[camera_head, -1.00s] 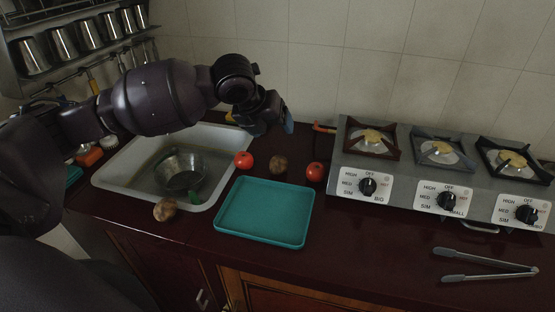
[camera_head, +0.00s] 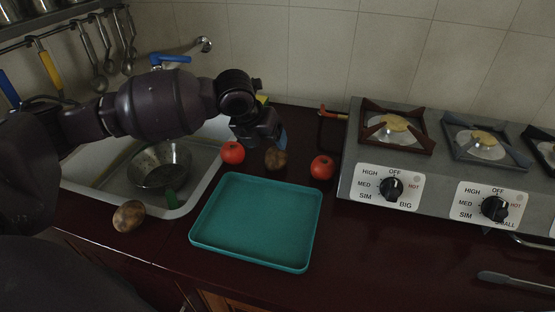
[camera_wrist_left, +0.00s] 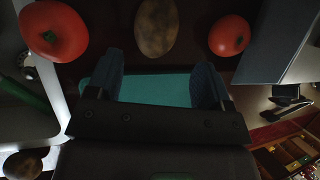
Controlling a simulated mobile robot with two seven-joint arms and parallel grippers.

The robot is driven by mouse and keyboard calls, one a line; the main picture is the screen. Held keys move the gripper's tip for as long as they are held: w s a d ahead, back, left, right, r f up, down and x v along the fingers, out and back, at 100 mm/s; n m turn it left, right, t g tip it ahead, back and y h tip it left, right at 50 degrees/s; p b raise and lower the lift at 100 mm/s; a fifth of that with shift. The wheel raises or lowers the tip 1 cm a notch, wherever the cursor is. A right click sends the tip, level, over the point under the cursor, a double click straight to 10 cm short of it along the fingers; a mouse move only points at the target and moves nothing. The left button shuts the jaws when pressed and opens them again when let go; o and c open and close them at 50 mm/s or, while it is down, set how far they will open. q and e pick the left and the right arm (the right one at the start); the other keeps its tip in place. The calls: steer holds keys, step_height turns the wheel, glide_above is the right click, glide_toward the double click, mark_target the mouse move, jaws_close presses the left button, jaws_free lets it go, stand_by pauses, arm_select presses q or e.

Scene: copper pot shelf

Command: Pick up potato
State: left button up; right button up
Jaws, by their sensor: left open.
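One potato (camera_head: 276,158) lies on the dark counter between two tomatoes, behind the teal tray. It also shows in the left wrist view (camera_wrist_left: 156,27), at the top middle, ahead of the gap between my fingers. A second potato (camera_head: 129,216) lies at the sink's front edge; it shows at the lower left of the wrist view (camera_wrist_left: 24,164). My left gripper (camera_head: 269,138) is just above and behind the first potato. Its blue-padded fingers (camera_wrist_left: 162,82) are apart with nothing between them. My right gripper is not in view.
Tomatoes (camera_head: 232,152) and (camera_head: 322,167) flank the potato closely. The teal tray (camera_head: 258,222) in front is empty. The sink (camera_head: 206,178) with a metal bowl (camera_head: 160,165) is left; the stove (camera_head: 420,178) is right. Tongs (camera_head: 515,282) lie at the lower right.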

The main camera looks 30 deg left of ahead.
mark_target(273, 153)
arm_select(q)
steer(key=shift+x, duration=1)
steer(key=shift+w+f+b, duration=0.3)
steer(key=shift+f, duration=0.4)
steer(key=b+x, duration=0.1)
steer(key=x, duration=0.3)
steer(key=shift+a+f, duration=0.15)
steer(key=shift+f, duration=0.05)
steer(key=shift+w+f, duration=0.15)
steer(key=shift+c, duration=0.8)
steer(key=c, duration=0.6)
